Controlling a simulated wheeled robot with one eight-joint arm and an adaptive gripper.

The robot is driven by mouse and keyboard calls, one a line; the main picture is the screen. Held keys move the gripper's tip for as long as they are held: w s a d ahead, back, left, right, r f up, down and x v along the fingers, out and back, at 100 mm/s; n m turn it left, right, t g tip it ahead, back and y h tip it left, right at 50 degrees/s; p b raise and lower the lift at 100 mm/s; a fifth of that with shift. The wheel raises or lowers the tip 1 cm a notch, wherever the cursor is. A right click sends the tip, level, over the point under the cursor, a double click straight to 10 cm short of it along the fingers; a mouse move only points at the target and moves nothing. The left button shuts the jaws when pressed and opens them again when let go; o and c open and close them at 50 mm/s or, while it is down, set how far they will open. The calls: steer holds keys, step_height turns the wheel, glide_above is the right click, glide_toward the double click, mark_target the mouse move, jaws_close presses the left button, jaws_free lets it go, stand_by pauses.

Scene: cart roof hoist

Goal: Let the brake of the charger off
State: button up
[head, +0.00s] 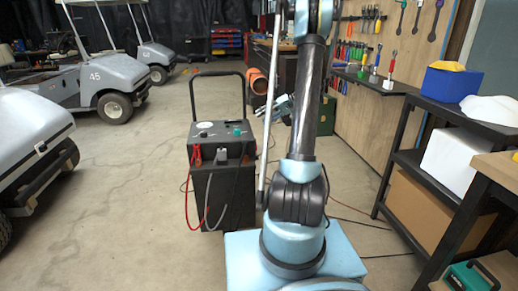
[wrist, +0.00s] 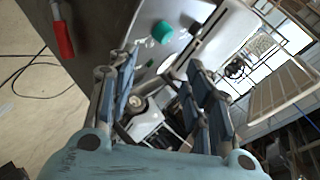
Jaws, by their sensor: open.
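The charger (head: 220,200) is a dark wheeled box with a grey top panel and a tall black handle (head: 244,90), standing on the floor left of my arm. I cannot make out the brake in either view.
Golf carts (head: 105,78) stand at the left. A black shelf (head: 420,150) with boxes and a workbench corner (head: 500,165) are at the right. A tool board (head: 365,70) is behind. The floor left of the charger is clear; cables lie right of my base.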

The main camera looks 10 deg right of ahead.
steer(key=w+d+f+n+t+y, duration=0.1)
steer(key=w+d+f+n+y, duration=0.2)
steer(key=d+f, duration=0.65)
steer(key=w+d+f+t+y, duration=0.1)
steer(key=w+d+f+y, duration=0.4)
steer(key=f, duration=0.8)
steer(key=w+a+h, duration=0.2)
steer(key=w+a, duration=0.2)
steer(key=a, duration=1.1)
steer(key=shift+a+f, duration=0.2)
steer(key=shift+w, duration=0.1)
jaws_close()
